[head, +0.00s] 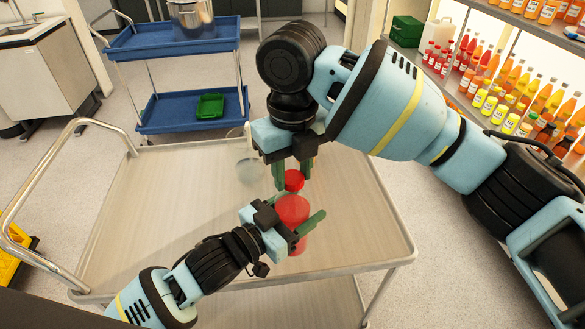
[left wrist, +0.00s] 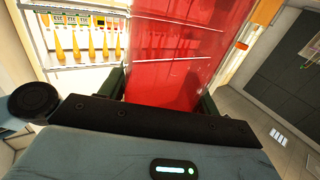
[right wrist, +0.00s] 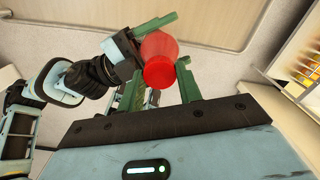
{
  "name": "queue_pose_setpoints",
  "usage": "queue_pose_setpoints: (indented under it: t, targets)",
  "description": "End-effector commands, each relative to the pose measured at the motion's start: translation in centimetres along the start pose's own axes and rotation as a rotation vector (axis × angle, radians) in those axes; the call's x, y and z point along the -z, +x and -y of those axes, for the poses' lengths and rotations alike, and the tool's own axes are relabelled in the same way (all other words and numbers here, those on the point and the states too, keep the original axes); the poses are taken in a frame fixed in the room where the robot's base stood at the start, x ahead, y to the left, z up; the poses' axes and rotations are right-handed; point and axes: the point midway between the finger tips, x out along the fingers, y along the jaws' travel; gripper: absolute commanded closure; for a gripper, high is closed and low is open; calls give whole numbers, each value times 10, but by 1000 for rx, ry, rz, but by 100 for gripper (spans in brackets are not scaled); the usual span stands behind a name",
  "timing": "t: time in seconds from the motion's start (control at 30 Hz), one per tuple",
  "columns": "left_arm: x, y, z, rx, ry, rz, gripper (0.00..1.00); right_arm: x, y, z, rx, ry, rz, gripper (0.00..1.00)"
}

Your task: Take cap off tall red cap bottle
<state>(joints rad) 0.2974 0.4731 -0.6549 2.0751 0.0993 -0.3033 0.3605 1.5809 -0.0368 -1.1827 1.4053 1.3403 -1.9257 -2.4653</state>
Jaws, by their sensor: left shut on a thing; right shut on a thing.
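The tall red bottle (head: 292,211) is held over the grey cart top near its front right. My left gripper (head: 301,228) is shut around its body. The bottle's red side fills the middle of the left wrist view (left wrist: 175,60). The red cap (head: 294,180) is at the bottle's top end, between the green fingers of my right gripper (head: 293,176), which is shut on it from above. In the right wrist view the cap (right wrist: 159,73) is in front of the bottle body (right wrist: 158,46). I cannot tell whether the cap is still joined to the neck.
A clear container (head: 250,171) stands on the cart top (head: 150,190), left of my right gripper. The cart's left side is free. A blue trolley (head: 180,110) with a green basket (head: 209,105) is behind. Shelves of juice bottles (head: 500,90) stand at the right.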

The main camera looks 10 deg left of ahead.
Motion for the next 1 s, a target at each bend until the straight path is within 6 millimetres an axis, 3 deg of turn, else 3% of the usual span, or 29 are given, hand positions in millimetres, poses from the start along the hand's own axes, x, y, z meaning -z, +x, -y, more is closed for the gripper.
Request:
queue_pose_setpoints:
  t: [1.0]
  targets:
    - [2,0,0,0,1,-5,100,0,-20,0,1,2,1,93]
